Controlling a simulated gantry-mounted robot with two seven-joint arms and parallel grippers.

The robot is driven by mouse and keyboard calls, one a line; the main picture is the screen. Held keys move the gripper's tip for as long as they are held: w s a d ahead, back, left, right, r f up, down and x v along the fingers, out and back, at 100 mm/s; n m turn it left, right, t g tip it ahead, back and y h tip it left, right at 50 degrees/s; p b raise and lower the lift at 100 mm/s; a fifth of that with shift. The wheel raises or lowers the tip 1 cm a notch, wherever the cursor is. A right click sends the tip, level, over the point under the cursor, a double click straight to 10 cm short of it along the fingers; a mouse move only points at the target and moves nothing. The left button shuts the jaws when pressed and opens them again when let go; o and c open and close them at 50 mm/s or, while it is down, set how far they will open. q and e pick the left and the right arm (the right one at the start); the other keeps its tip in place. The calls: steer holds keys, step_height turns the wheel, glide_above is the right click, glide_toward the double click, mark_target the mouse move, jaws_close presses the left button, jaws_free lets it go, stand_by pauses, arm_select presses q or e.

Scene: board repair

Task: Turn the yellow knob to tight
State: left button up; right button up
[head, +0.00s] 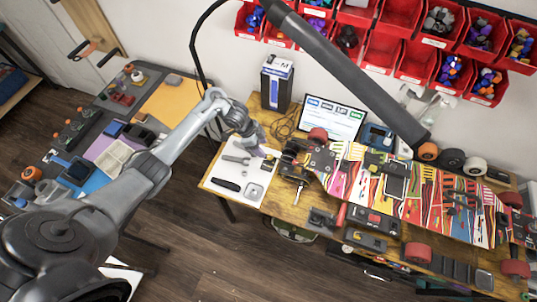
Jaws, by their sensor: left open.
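My left gripper (262,151) reaches over the white mat (222,180) on the wooden workbench, its fingertips pointing right toward the near end of the longboard. It is open, with nothing clearly seen between its fingers. A small yellow-orange spot (269,157) beside the fingertips may be the yellow knob; it is too small to tell its setting or whether the fingers touch it. The colourful striped longboard (425,200) lies to the right with dark trucks and red wheels (318,134). My right gripper is not in view.
Pliers (236,159) and a black tool (226,185) lie on the white mat. A tablet screen (335,118) and a blue-white box (276,82) stand behind. Red bins (396,16) hang on the wall. A dark side table (117,82) stands left; bare floor lies between.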

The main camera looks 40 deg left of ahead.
mark_target(270, 156)
arm_select(q)
steer(key=shift+b+x, duration=0.5)
steer(key=shift+x, duration=3.05)
steer(key=shift+c, duration=0.3)
jaws_close()
